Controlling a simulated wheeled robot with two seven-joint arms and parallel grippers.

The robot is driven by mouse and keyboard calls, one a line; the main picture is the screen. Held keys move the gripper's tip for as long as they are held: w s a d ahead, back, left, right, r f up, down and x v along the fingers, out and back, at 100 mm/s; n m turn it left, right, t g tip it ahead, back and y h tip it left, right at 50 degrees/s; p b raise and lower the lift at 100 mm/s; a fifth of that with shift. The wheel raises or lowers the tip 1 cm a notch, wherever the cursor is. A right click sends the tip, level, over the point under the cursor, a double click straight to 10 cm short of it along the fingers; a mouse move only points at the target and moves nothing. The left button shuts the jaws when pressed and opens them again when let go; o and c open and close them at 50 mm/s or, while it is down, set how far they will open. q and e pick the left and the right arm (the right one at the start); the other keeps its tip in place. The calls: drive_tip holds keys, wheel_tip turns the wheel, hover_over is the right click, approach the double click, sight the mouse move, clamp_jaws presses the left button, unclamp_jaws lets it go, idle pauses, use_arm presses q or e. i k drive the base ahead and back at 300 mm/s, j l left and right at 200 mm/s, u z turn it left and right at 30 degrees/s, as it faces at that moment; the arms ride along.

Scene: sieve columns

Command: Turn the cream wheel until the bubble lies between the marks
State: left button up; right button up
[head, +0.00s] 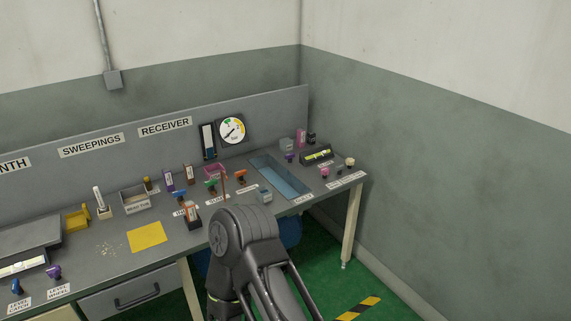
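A small cream wheel (350,162) stands at the right end of the bench, near its front right corner. Left of it is a pink wheel (325,171). Behind them lies a dark level housing (317,155) with a yellow-green vial. The bubble and its marks are too small to tell apart. A dark arm of mine (243,240) rises in front of the bench at the middle bottom. Neither gripper shows, and no hand is seen at the cream wheel.
A blue sunken trough (279,177) lies left of the wheels. Several coloured valve handles stand left of it. A round dial (231,130) is on the back panel (270,115). A yellow mat (147,237) and another level (22,265) are farther left. The wall is close on the right.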

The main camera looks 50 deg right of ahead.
sight(350, 162)
drive_tip(key=z, duration=2.05)
drive_tip(key=u, duration=0.4)
drive_tip(key=i+l+u, duration=0.75)
drive_tip(key=l+u, duration=0.25)
drive_tip(key=i+l, duration=0.15)
drive_tip(key=l, duration=0.2)
drive_tip(key=i+l, duration=0.15)
drive_tip(key=l, duration=0.2)
drive_tip(key=i+l+u, duration=0.1)
drive_tip(key=l, duration=0.2)
drive_tip(key=i+l, duration=0.2)
drive_tip(key=l, duration=0.15)
drive_tip(key=i+l, duration=0.15)
drive_tip(key=l, duration=0.2)
drive_tip(key=i+l+u, duration=0.1)
drive_tip(key=l, duration=0.25)
